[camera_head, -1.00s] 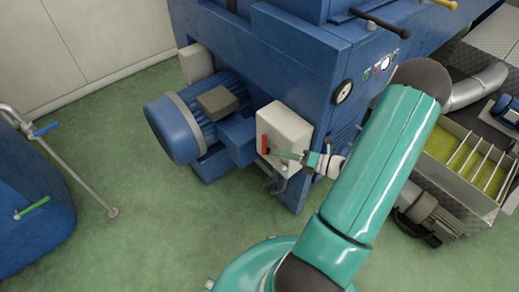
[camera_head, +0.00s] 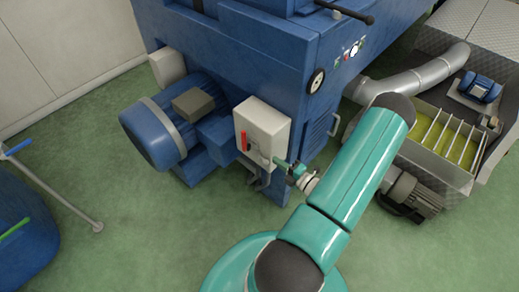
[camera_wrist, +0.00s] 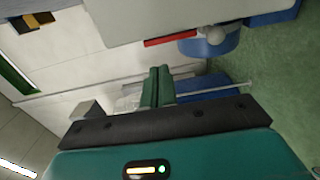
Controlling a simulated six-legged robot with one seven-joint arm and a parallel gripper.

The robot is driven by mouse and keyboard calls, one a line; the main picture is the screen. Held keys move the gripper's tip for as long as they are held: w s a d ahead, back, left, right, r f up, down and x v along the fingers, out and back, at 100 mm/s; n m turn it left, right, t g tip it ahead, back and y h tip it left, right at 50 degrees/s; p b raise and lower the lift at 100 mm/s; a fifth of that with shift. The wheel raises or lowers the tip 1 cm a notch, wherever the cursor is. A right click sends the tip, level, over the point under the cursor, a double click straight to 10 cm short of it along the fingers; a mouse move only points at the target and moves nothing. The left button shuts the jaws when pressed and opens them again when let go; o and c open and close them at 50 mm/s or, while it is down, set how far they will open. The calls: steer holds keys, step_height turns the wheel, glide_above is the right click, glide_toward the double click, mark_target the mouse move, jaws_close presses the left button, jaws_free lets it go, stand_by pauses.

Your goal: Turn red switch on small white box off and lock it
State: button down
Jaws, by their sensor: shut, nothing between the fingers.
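The small white box (camera_head: 262,122) is fixed to the blue machine, beside its motor. Its red switch handle (camera_head: 243,140) stands upright on the left of the box's front face. In the wrist view the box (camera_wrist: 150,18) fills the upper part, and the red handle (camera_wrist: 170,40) shows at its edge. My gripper (camera_head: 279,162) is in front of the box's lower right part, to the right of and below the handle. In the wrist view its two green fingers (camera_wrist: 158,75) are together, with nothing between them. I cannot make out a lock.
The blue machine (camera_head: 240,60) with its blue motor (camera_head: 150,130) stands behind the box. A metal trough (camera_head: 440,140) with yellow-green contents is at the right. A blue tank (camera_head: 25,235) and a grey pipe rail (camera_head: 70,200) are at the left. Green floor between is clear.

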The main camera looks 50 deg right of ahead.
steer(key=w, duration=1.4)
steer(key=shift+a, duration=0.25)
